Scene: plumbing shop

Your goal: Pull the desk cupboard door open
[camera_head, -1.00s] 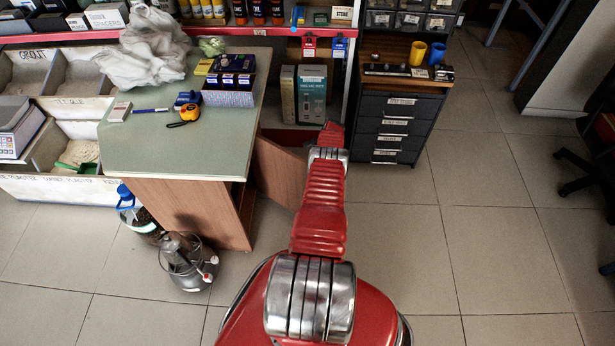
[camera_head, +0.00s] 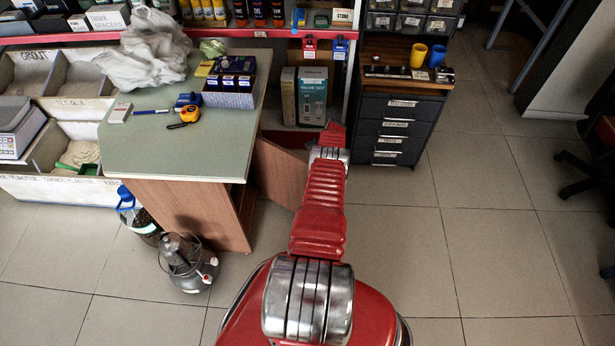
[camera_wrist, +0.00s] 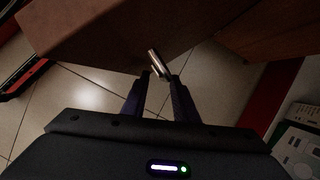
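The brown desk cupboard door (camera_head: 279,174) stands ajar at the right side of the green-topped desk (camera_head: 185,138) in the head view. My red arm covers its right part and hides my gripper there. In the wrist view a brown panel, apparently the door (camera_wrist: 95,32), fills the upper left. A short metal handle (camera_wrist: 156,60) sticks out from its lower edge. My gripper (camera_wrist: 159,77) has its two dark fingers apart, with the handle's near end between the tips. A gap shows beside the handle, and firm contact cannot be made out.
A dark drawer unit (camera_head: 392,128) stands right of my arm. Boxes (camera_head: 311,96) sit on a low shelf behind the door. A grey canister (camera_head: 187,262) stands on the floor before the desk. Tiled floor (camera_head: 490,240) is clear to the right.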

